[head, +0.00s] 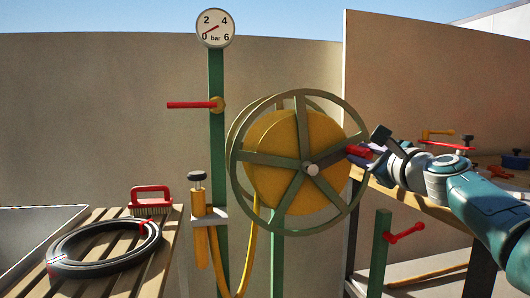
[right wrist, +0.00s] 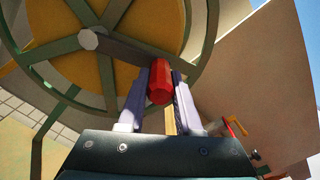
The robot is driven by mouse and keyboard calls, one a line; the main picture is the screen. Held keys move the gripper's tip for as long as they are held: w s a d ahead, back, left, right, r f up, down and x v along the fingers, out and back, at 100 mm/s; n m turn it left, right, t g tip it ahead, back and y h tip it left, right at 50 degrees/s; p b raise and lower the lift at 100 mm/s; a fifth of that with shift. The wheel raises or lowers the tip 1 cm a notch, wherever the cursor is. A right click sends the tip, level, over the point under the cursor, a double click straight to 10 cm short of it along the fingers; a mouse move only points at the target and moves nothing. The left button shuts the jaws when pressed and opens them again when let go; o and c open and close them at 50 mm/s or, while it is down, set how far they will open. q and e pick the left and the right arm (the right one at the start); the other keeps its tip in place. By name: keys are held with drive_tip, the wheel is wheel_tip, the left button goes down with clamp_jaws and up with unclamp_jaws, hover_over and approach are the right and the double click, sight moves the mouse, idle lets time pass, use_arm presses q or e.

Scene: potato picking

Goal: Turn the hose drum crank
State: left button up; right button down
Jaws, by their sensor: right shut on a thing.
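The hose drum (head: 265,160) is a yellow drum behind a grey-green spoked wheel (head: 243,157) in the middle of the head view. A red crank handle (head: 358,151) sticks out at the wheel's right side; in the right wrist view it is a red grip (right wrist: 160,80) at the end of a dark crank arm (right wrist: 125,50). My right gripper (head: 368,151) reaches in from the right and is shut on the handle, with one finger on each side in the right wrist view (right wrist: 160,88). My left gripper is not in view.
A post carries a pressure gauge (head: 215,27) and a red lever (head: 190,105). A slatted bench (head: 110,215) at left holds a coiled black hose (head: 75,262) and a red brush (head: 151,200). A green post with a red handle (head: 405,233) stands at right, below a table with valves.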

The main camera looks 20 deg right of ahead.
drive_tip(key=c, duration=0.6)
unclamp_jaws()
drive_tip(key=shift+s+a+r+p, duration=0.1)
drive_tip(key=shift+s+a+p, duration=0.05)
drive_tip(key=shift+s+p, duration=0.4)
drive_tip(key=p+v, duration=0.3)
drive_tip(key=v, duration=0.6)
drive_tip(key=shift+w, duration=0.1)
